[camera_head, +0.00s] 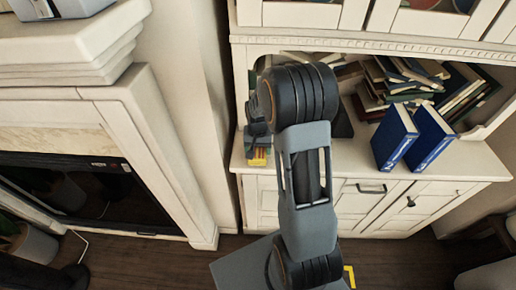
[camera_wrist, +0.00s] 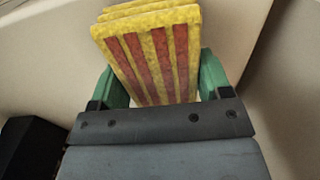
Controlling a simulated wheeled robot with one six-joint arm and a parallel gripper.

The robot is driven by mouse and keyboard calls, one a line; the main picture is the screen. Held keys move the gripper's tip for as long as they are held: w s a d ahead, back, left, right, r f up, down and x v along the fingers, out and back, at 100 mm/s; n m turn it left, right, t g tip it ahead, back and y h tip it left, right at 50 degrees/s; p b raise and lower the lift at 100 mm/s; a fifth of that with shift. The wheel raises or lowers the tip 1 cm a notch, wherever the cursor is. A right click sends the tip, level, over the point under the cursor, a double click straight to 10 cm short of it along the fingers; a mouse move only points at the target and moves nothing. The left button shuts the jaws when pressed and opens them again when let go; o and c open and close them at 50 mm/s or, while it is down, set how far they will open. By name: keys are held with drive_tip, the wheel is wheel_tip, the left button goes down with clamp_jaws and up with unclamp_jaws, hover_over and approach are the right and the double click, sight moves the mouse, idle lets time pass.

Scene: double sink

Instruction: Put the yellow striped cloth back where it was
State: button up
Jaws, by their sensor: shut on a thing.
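The yellow cloth with red stripes (camera_wrist: 155,60) is between the two green fingers of my gripper (camera_wrist: 160,85) in the wrist view. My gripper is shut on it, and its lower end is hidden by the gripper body. In the head view a small yellow part of the cloth (camera_head: 258,157) shows by my gripper (camera_head: 256,145), at the left end of the white cabinet's counter. My arm hides much of the area to its right. I cannot tell whether the cloth touches the counter.
The white cabinet (camera_head: 440,165) holds two upright blue books (camera_head: 394,138) and a pile of books (camera_head: 400,80) on its right side. A fireplace (camera_head: 75,190) stands at the left. A dark box-like thing (camera_wrist: 30,145) is at the lower left of the wrist view.

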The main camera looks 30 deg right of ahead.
drive_tip(key=shift+f, duration=0.15)
drive_tip(key=o, duration=0.4)
drive_tip(key=shift+f, duration=0.1)
drive_tip(key=o, duration=0.5)
wheel_tip(320, 180, up, 12)
drive_tip(key=s+a+r+n+t, duration=0.1)
drive_tip(key=s+a+r+n, duration=0.1)
drive_tip(key=s+a, duration=0.3)
drive_tip(key=s+a+r+n+t, duration=0.2)
drive_tip(key=s+a+r+n, duration=0.1)
drive_tip(key=s, duration=0.8)
drive_tip(key=shift+a+n, duration=0.5)
drive_tip(key=shift+a, duration=0.35)
